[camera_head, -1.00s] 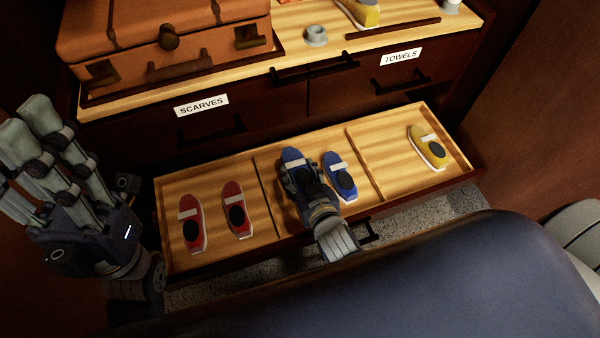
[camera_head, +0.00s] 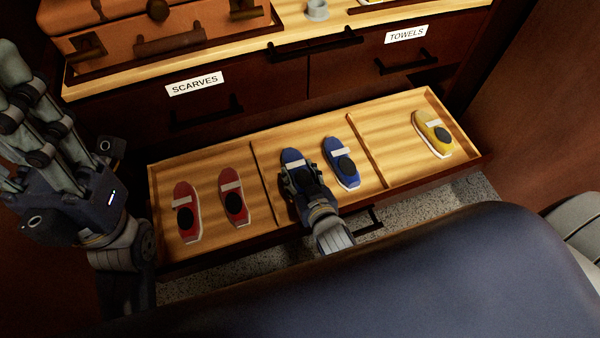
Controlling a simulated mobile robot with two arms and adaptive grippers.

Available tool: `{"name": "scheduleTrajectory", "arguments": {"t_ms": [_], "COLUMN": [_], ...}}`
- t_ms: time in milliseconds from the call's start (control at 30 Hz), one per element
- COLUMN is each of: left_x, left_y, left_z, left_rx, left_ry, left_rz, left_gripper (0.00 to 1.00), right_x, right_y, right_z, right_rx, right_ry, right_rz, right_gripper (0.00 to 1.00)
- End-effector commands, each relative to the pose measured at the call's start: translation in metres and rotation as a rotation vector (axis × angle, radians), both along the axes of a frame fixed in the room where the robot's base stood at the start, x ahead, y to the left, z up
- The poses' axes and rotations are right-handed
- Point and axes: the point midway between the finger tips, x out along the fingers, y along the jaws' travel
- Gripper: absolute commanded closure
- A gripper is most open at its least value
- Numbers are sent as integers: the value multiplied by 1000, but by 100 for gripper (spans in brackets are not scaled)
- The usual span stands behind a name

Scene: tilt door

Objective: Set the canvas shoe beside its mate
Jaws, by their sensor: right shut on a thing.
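My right gripper (camera_head: 301,178) is shut on the left blue shoe (camera_head: 293,156) in the middle compartment of the open drawer (camera_head: 210,163). It covers the shoe's heel half; the toe shows. I cannot tell whether the shoe touches the drawer floor. The other blue shoe (camera_head: 341,163) lies just to its right. Two red shoes (camera_head: 186,212) lie in the left compartment. One yellow shoe (camera_head: 433,134) is in the right compartment, and a sliver of another is at the top edge on the dresser. My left gripper (camera_head: 35,130) is raised at the left, its tips unclear.
Thin dividers (camera_head: 366,150) split the drawer. Shut drawers labelled SCARVES (camera_head: 195,83) and TOWELS (camera_head: 406,34) are above it. An orange suitcase (camera_head: 165,30) and a small grey cup (camera_head: 317,10) stand on top. A dark blue rounded surface (camera_head: 400,275) fills the front.

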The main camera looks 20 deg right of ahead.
Motion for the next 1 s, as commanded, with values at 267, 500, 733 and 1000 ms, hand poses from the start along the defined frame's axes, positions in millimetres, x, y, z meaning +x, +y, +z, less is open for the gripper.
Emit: {"name": "scheduleTrajectory", "arguments": {"t_ms": [267,500,733,1000], "left_x": [0,0,0,0], "left_y": [0,0,-1,-1], "left_z": [1,0,-1,3], "left_rx": [1,1,1,2], "left_ry": [-4,-4,-3,-19], "left_rz": [0,0,0,0], "left_gripper": [60,60,60,60], "right_x": [0,0,0,0], "right_y": [0,0,0,0], "right_z": [-2,-2,-7,-8], "right_rx": [0,0,0,0], "right_ry": [-1,-1,0,0], "right_rz": [0,0,0,0], "right_gripper": [80,80,80,30]}}
